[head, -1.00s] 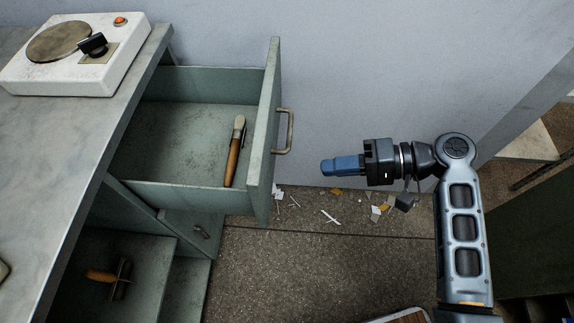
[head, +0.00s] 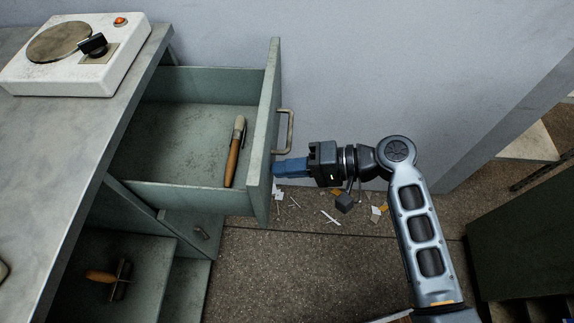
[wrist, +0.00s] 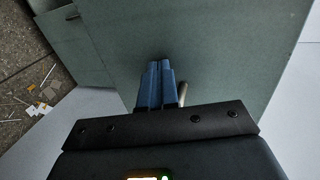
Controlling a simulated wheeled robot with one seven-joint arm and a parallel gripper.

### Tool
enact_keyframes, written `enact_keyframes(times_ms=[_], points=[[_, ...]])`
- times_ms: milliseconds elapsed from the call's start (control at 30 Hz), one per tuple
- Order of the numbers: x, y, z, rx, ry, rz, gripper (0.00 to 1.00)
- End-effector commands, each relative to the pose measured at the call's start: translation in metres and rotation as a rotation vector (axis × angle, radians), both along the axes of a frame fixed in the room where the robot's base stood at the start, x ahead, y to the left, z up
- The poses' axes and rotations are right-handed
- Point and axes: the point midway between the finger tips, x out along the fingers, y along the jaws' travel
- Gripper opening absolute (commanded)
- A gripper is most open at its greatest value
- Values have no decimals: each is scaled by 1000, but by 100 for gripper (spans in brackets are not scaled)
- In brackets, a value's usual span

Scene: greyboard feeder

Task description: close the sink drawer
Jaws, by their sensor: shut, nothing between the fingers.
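The upper drawer (head: 263,165) of the green-grey cabinet stands pulled out, with a brush with a wooden handle (head: 235,152) lying inside. Its front carries a metal bar handle (head: 289,130). My gripper (head: 276,170) is shut and empty, with blue fingertips pointing left at the drawer front, just below the handle in the head view. In the wrist view the fingertips (wrist: 160,66) are at or very near the drawer front (wrist: 215,50); I cannot tell whether they touch. Part of the handle (wrist: 186,96) shows beside the fingers.
A white hotplate (head: 75,55) stands on the grey worktop (head: 50,150). A lower open compartment (head: 150,260) holds a wooden-handled tool (head: 108,277). Scraps (head: 330,218) litter the floor near the wall. A dark green cabinet (head: 525,230) stands at the right.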

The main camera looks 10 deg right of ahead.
Motion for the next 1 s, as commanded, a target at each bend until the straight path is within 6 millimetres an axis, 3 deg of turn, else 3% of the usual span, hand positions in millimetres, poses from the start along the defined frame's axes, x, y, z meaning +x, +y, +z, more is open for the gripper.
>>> enact_keyframes(times_ms=[167,367,1000], points=[[1,4,0,0,0,0,0],[8,26,0,0,0,3,0],[57,179,-2,-1,-2,4,0]])
